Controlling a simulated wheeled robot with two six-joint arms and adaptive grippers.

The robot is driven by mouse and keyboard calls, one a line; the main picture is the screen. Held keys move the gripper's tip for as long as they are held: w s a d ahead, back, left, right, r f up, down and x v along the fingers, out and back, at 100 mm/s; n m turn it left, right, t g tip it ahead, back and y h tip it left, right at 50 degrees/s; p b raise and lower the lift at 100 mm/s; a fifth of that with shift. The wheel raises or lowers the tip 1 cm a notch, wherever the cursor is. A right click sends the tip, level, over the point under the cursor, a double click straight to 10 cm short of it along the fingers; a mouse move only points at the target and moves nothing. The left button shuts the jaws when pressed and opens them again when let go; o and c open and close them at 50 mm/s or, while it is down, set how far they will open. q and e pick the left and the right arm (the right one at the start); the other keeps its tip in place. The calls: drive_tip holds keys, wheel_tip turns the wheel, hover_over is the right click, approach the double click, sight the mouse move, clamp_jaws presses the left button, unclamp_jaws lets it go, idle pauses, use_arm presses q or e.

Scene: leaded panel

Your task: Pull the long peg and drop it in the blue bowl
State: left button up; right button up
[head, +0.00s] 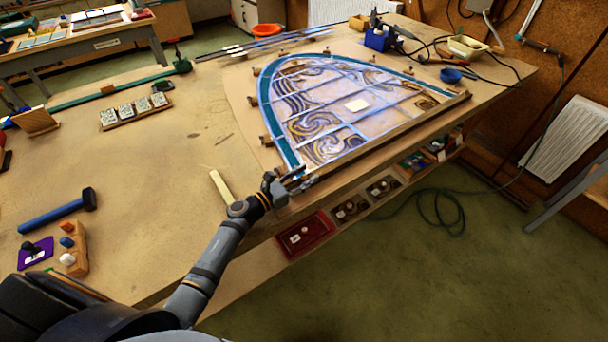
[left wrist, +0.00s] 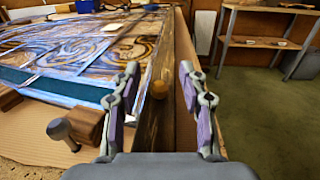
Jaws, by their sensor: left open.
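My left gripper (head: 302,181) is at the near corner of the leaded panel (head: 385,102), open and empty. In the left wrist view its two purple-padded fingers (left wrist: 159,70) stand apart on either side of a wooden bar (left wrist: 156,125) along the panel's edge. A round orange-brown peg end (left wrist: 158,89) shows between them, with no finger touching it. A grey-headed peg (left wrist: 62,130) sticks out beside a brown block on the left. I cannot tell which peg is longer. The blue bowl (head: 451,75) stands at the table's far right. My right gripper is not in view.
A pale wooden strip (head: 221,188) lies left of my gripper. A blue hammer (head: 58,210) and a wooden block (head: 75,248) lie at the left. An orange bowl (head: 268,31) is beyond the table's back edge. Cables lie near the blue bowl. The table's middle left is mostly clear.

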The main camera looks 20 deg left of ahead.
sight(304, 176)
use_arm(q)
drive_tip(key=c, duration=0.9)
clamp_jaws()
drive_tip(key=shift+o, duration=0.5)
unclamp_jaws()
clamp_jaws()
drive_tip(key=shift+r, duration=0.15)
drive_tip(key=shift+r+p, duration=1.3)
drive_tip(key=shift+r, duration=0.3)
